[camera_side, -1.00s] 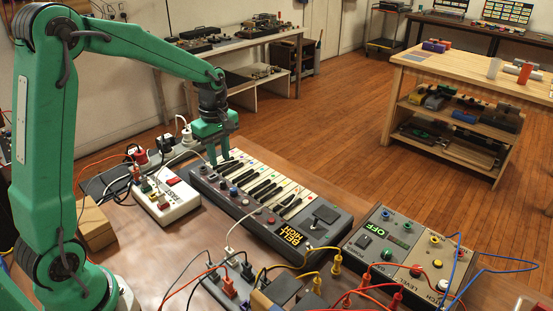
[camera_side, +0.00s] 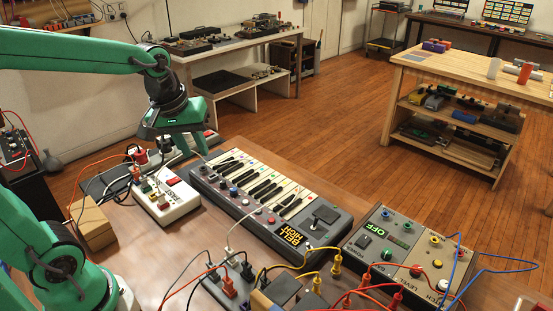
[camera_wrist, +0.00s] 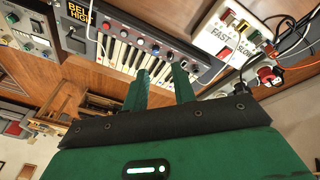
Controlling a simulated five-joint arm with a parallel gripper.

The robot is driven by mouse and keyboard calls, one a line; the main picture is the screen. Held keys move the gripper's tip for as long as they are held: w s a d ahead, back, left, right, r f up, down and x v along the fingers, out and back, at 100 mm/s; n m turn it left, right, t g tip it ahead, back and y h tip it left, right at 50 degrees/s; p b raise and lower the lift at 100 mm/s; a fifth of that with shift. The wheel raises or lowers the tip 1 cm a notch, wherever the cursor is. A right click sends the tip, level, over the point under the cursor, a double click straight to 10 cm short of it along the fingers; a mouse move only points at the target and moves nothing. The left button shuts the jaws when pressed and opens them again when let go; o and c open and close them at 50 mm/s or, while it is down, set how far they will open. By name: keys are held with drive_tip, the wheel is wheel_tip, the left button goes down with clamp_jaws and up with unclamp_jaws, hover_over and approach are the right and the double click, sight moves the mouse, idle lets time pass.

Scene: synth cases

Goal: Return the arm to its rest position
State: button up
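My gripper (camera_side: 183,148) hangs from the raised arm at the left of the side view. It is above the table, near the left end of the keyboard and behind the white switch box. In the wrist view my gripper (camera_wrist: 160,72) shows two green fingers apart with nothing held between them. The keyboard (camera_side: 265,193) lies on the table, its display reading "BELL HIGH". It also shows in the wrist view (camera_wrist: 135,50), beyond the fingers. I cannot tell the exact height of the fingertips above the table.
The white switch box (camera_side: 172,200) stands left of the keyboard, with cables around it. A control box (camera_side: 385,250) reading "OFF" is at the right. A power strip (camera_side: 228,290) and several coloured cables fill the front. A wooden block (camera_side: 92,226) is at the left.

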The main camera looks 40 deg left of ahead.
drive_tip(key=s+d+r+m+t, duration=0.1)
drive_tip(key=s+d+m+t, duration=0.1)
drive_tip(key=s+m, duration=0.5)
drive_tip(key=shift+s+d+m, duration=0.4)
drive_tip(key=shift+s+d, duration=0.1)
drive_tip(key=shift+s, duration=0.5)
